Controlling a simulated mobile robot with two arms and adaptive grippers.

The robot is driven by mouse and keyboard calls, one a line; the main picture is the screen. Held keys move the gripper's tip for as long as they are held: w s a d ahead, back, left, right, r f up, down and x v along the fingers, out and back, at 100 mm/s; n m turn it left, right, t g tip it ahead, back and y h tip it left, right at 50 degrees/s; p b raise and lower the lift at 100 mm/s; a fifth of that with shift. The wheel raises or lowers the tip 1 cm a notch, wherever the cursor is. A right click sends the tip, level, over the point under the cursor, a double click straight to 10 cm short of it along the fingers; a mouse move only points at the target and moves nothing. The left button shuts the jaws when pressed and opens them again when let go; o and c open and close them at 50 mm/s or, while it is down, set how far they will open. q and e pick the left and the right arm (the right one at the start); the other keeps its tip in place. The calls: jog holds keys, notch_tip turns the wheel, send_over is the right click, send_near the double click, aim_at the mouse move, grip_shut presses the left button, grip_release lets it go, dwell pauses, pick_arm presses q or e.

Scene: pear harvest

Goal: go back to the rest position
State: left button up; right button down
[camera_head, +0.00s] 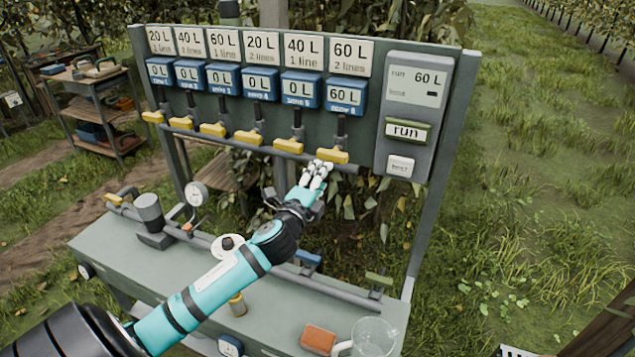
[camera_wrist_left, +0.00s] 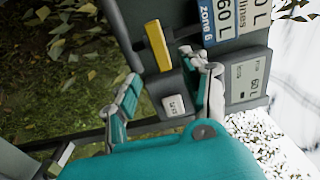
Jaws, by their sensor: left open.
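My left gripper (camera_head: 317,176) is open and empty. In the head view it is just below the rightmost yellow valve handle (camera_head: 333,155) on the panel. In the left wrist view my left gripper (camera_wrist_left: 165,95) has its fingers spread, with the yellow handle (camera_wrist_left: 158,46) and a small white button (camera_wrist_left: 174,106) seen beyond and between them. I cannot tell whether a finger touches the handle. My right gripper is not in view.
The valve panel (camera_head: 374,115) has blue meters, the rightmost reading 60 L, and a grey run box (camera_head: 413,110) showing 60 L. Below is a bench (camera_head: 270,318) with a gauge (camera_head: 196,194), an orange-brown block (camera_head: 318,338) and a glass bowl (camera_head: 374,337). Grass (camera_head: 530,200) lies open at the right.

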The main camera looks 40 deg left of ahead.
pick_arm(q)
jog(key=shift+s+d, duration=0.2)
jog(key=shift+s, duration=0.5)
jog(key=shift+f, duration=0.1)
